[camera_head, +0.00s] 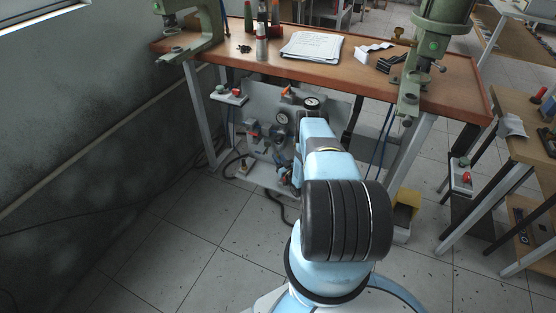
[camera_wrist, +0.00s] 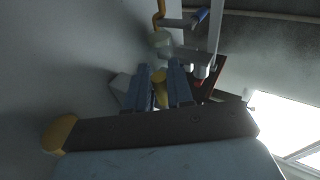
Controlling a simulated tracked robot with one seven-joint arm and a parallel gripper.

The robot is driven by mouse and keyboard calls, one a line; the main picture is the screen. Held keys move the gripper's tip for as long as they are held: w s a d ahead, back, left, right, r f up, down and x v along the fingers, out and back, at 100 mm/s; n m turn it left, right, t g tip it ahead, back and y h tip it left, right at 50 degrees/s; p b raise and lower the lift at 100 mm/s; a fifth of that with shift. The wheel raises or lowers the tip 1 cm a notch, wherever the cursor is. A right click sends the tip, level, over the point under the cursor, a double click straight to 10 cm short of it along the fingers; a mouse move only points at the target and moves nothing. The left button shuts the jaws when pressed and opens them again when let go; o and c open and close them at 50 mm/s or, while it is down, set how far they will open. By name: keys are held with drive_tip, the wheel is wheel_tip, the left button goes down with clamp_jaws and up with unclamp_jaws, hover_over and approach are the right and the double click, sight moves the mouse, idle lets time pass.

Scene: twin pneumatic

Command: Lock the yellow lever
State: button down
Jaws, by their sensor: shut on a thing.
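The yellow lever (camera_wrist: 160,90) shows in the dim wrist view as a short yellow piece between the two blue-grey fingers of my gripper (camera_wrist: 160,72). The fingers stand on either side of it and are shut on it. The far end of the lever is hard to make out. In the head view my arm reaches under the workbench to a grey pneumatic panel (camera_head: 262,98) with gauges. My arm hides much of the panel there, and I cannot make out the lever in that view.
The wooden workbench (camera_head: 345,75) stands above the panel, with green presses (camera_head: 425,48) at both ends and papers (camera_head: 312,46) on top. A bench leg (camera_head: 412,155) and a yellow pedal (camera_head: 405,208) are right of my arm. The tiled floor at left is clear.

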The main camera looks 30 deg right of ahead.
drive_tip(key=shift+a, duration=0.1)
drive_tip(key=c, duration=1.1)
unclamp_jaws()
drive_tip(key=s, duration=0.4)
drive_tip(key=s+f, duration=0.1)
drive_tip(key=s, duration=0.2)
drive_tip(key=s+d+f, duration=0.1)
drive_tip(key=s, duration=0.3)
drive_tip(key=shift+s+f, duration=0.2)
drive_tip(key=shift+s, duration=0.15)
